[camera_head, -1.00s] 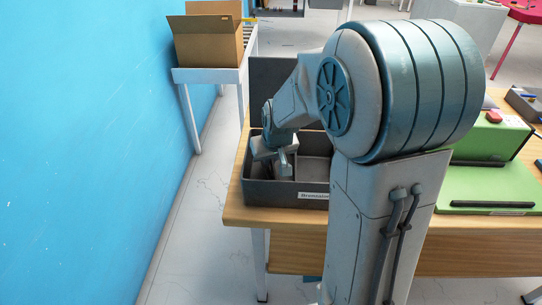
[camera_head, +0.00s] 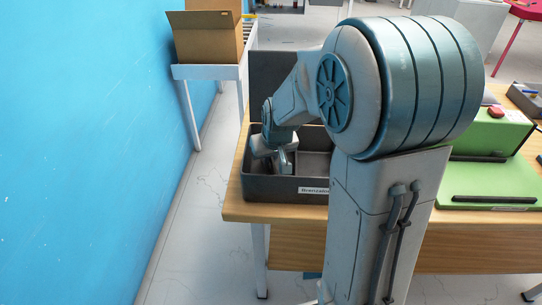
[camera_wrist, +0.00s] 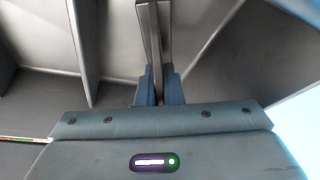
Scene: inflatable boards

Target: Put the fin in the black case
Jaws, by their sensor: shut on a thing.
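The black case (camera_head: 268,188) is an open, dark grey box with inner dividers and a white label on its front. It stands at the left end of the wooden table. My gripper (camera_head: 284,170) reaches down into its left part. In the wrist view my gripper (camera_wrist: 156,45) is shut, with its two narrow grey fingers close together and blue pads at their base. I take the thing held between them to be the fin. It is almost wholly hidden, and I cannot make out its shape. The case's grey walls and floor (camera_wrist: 45,95) surround the fingers.
A dark upright panel (camera_head: 268,85) stands behind the case. A green machine (camera_head: 490,185) with a red button is at the right of the table. A cardboard box (camera_head: 205,40) sits on a white stand at the back left, near the blue wall (camera_head: 80,150).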

